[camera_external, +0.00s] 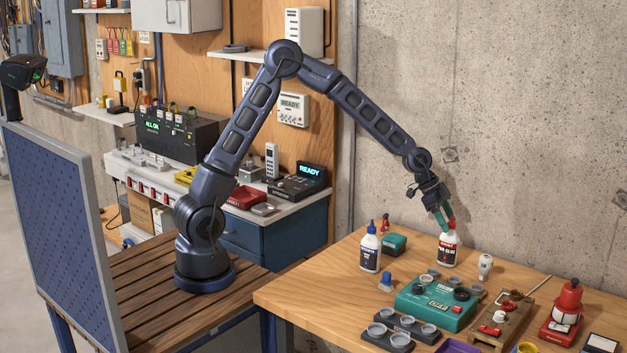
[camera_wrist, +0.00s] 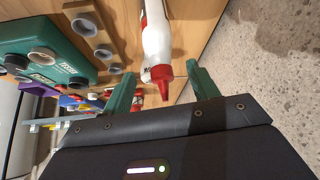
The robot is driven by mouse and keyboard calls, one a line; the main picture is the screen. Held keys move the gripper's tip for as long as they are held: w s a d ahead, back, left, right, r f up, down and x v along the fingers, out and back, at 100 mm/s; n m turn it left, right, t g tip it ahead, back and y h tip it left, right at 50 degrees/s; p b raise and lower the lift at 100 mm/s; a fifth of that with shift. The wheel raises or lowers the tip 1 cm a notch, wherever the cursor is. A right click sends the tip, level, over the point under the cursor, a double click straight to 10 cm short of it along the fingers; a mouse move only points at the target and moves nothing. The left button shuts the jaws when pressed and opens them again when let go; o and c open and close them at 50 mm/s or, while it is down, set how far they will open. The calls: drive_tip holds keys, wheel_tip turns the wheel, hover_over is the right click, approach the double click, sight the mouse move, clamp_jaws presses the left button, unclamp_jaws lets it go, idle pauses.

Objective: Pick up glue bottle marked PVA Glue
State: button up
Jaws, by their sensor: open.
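The glue bottle (camera_external: 448,252), white with a red and dark label and a red cap, stands upright on the wooden workbench (camera_external: 330,290); its label appears to read PVA Glue. My gripper (camera_external: 442,214) is tilted down at the bottle's top, its green fingers overlapping the cap in the external view. In the wrist view the bottle (camera_wrist: 156,35) points its red cap toward my palm. The open fingers (camera_wrist: 161,72) lie either side of the cap, with gaps on both sides. Whether the fingers reach down past the cap is hard to tell.
A white bottle with a blue cap (camera_external: 370,250) stands left of the glue bottle, with a small green box (camera_external: 393,243) between. A teal device (camera_external: 435,300) sits in front. A small white bulb-shaped item (camera_external: 485,267) stands to the right. The concrete wall (camera_external: 500,130) is behind.

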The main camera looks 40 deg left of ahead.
sight(451, 227)
drive_tip(key=x, duration=0.3)
drive_tip(key=shift+d+f, duration=0.15)
drive_tip(key=shift+f, duration=0.1)
drive_tip(key=shift+c, duration=0.2)
clamp_jaws()
drive_tip(key=shift+r, duration=0.1)
